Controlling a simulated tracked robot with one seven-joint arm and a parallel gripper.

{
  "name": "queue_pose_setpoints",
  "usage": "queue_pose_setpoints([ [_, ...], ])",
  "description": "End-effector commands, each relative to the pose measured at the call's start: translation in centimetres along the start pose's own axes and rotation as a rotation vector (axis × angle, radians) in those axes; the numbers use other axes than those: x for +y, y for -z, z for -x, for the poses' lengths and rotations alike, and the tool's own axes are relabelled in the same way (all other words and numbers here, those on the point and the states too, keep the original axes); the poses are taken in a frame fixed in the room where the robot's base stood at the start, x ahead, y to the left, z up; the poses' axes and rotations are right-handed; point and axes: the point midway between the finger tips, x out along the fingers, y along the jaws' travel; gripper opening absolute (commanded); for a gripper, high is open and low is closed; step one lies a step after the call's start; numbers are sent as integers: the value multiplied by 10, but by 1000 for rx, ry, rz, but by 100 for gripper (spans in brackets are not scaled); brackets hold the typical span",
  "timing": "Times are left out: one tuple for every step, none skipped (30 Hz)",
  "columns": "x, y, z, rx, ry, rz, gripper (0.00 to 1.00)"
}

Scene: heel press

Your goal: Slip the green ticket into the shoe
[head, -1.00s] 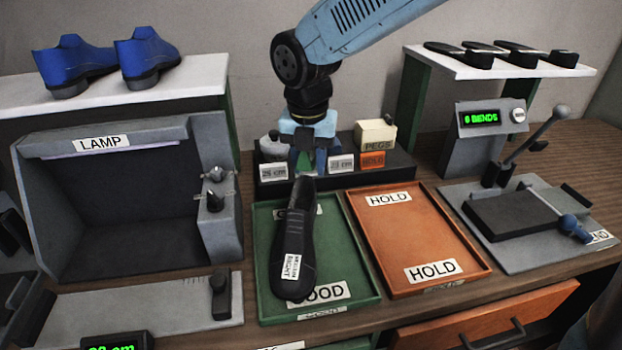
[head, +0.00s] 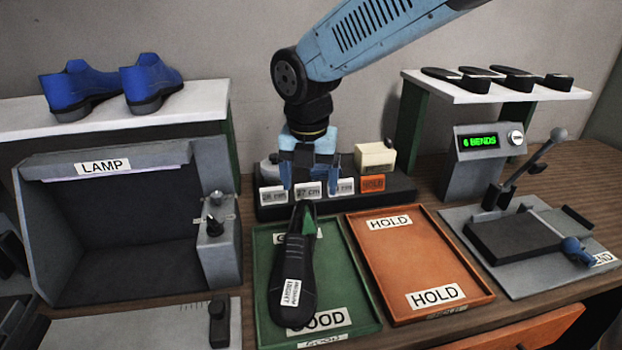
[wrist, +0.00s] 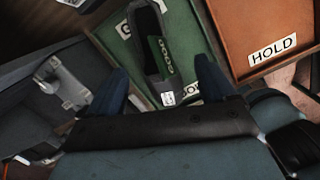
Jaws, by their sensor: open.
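The black shoe (head: 292,272) lies in the green GOOD tray (head: 362,300), its toe toward the front edge and its opening toward the back. It also shows in the wrist view (wrist: 143,32). The green ticket (wrist: 163,56), with white lettering, lies in the shoe's opening; its green edge shows in the head view (head: 309,216). How deep it sits, I cannot tell. My gripper (head: 308,182) is open and empty above and behind the shoe's opening. In the wrist view its two fingers (wrist: 163,76) stand apart on either side of the shoe.
The orange HOLD tray (head: 410,262) is right of the green tray. Behind them stands a dark rack (head: 405,192) with size tags. A grey lamp box (head: 130,225) is at left, a bend press (head: 520,240) at right. Blue shoes (head: 150,85) sit on a shelf.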

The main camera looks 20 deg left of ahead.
Motion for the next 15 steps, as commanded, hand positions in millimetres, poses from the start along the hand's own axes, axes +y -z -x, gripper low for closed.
queue_pose_setpoints([
  [0, 0, 0, 0, 0, 0, 89],
  [0, 0, 0, 0, 0, 0, 92],
  [0, 0, 0, 0, 0, 0, 95],
  [0, 0, 0, 0, 0, 0, 98],
  [0, 0, 0, 0, 0, 0, 100],
  [0, 0, 0, 0, 0, 1, 100],
  [0, 0, 0, 0, 0, 1, 100],
  [0, 0, 0, 0, 0, 1, 100],
  [0, 0, 0, 0, 0, 1, 100],
  [0, 0, 0, 0, 0, 1, 100],
  [0, 0, 0, 0, 0, 1, 100],
  [0, 0, 1, 0, 0, 1, 100],
  [0, 0, 2, 0, 0, 0, 100],
  [0, 0, 4, -1, 0, 0, 100],
  [0, 0, 7, -1, -1, 0, 100],
])
